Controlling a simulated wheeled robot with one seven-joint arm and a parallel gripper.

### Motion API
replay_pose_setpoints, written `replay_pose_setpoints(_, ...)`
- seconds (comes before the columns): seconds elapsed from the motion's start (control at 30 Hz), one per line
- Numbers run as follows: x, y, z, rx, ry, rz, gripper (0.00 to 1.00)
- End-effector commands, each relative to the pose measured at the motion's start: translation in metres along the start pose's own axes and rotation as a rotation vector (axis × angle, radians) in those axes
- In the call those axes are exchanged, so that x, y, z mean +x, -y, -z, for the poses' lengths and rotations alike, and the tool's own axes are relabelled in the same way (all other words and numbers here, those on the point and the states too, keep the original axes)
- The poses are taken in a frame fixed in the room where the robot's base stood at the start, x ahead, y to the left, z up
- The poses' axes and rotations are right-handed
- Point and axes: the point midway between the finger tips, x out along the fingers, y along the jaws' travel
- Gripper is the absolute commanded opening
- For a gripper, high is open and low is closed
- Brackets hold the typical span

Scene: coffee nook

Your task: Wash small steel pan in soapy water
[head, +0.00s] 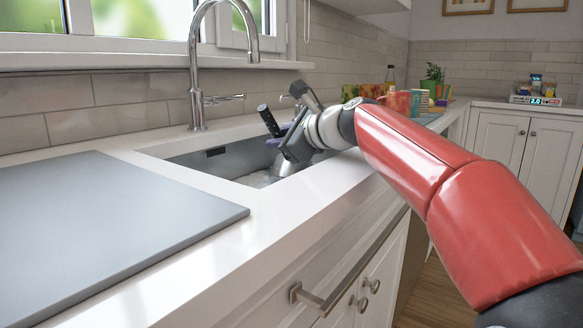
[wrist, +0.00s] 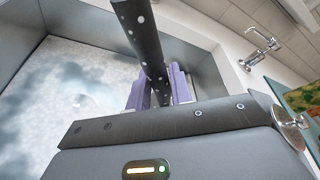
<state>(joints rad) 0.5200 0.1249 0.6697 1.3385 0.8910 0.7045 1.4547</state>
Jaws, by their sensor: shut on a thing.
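My gripper (head: 283,141) reaches down into the sink (head: 217,160) from the right. Its purple fingers (wrist: 157,92) are shut on the dark, riveted handle (wrist: 147,42) of the small steel pan. In the head view the handle (head: 268,121) sticks up and tilts to the left above the fingers. A bit of shiny steel (head: 290,164) shows below the gripper and looks like the pan's body; most of it is hidden. Soapy water (wrist: 75,82) with white foam fills the sink floor. I cannot tell how deep the pan sits in it.
A chrome faucet (head: 197,100) stands behind the sink. A grey board (head: 100,220) lies on the counter at the left. Mugs (head: 398,102), a plant (head: 433,76) and a bottle (head: 390,76) stand on the far counter. A scale (head: 537,99) is at the far right.

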Motion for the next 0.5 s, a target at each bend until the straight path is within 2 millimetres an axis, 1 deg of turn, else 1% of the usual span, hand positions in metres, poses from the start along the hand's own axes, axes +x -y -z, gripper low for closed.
replay_pose_setpoints(0.27, -0.001, 0.001, -0.002, -0.003, 0.002, 0.002, 0.00)
replay_pose_setpoints(0.5, -0.005, 0.010, -0.015, -0.003, 0.002, 0.002, 0.00)
